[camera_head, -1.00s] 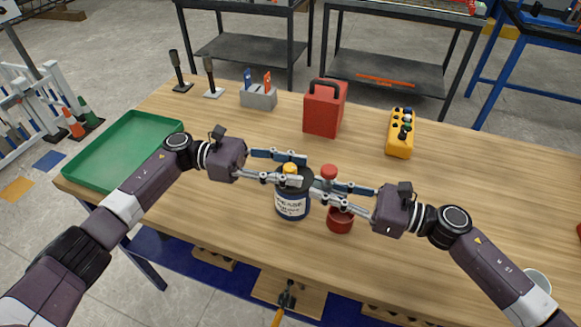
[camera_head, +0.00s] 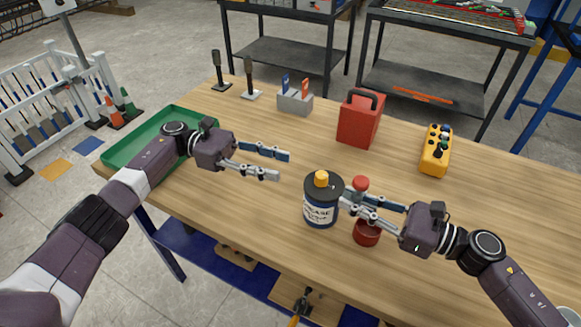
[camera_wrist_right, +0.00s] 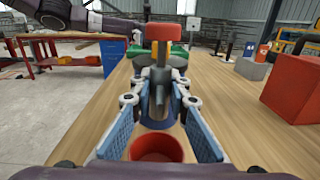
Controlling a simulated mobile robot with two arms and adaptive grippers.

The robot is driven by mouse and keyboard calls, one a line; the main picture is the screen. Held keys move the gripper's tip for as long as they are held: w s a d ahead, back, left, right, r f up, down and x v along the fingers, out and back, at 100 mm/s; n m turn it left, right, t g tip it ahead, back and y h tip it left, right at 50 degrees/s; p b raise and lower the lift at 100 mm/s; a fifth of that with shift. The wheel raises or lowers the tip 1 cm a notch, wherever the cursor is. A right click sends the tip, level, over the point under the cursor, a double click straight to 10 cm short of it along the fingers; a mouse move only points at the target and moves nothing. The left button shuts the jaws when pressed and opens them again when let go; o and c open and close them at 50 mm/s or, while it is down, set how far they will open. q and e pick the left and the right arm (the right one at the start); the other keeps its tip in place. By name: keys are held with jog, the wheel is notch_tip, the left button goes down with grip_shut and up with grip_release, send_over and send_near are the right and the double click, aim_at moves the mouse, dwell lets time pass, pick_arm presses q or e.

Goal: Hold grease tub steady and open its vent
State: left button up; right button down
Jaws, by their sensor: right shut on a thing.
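The grease tub (camera_head: 320,208) is a dark blue can with a white label, a dark lid and a yellow cap (camera_head: 321,178). It stands upright on the table. My left gripper (camera_head: 284,165) is open and empty, left of the tub and clear of it. My right gripper (camera_head: 352,199) is at the tub's right side, shut on a red-knobbed piece (camera_head: 361,184). In the right wrist view the red knob (camera_wrist_right: 165,32) rises above the fingertips (camera_wrist_right: 158,92). I cannot tell whether this piece is joined to the tub; the fingers hide its lower part.
A red cup (camera_head: 367,236) stands under my right gripper. Behind are a red box (camera_head: 358,123), a yellow button pendant (camera_head: 436,151), a grey holder (camera_head: 295,103) and two dark-handled tools. A green tray (camera_head: 122,150) lies at the left. The table front between tray and tub is clear.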

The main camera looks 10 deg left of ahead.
pick_arm(q)
jog(key=shift+a, duration=0.35)
pick_arm(e)
jog(key=c, duration=1.8)
grip_release()
jog(key=shift+o, duration=0.2)
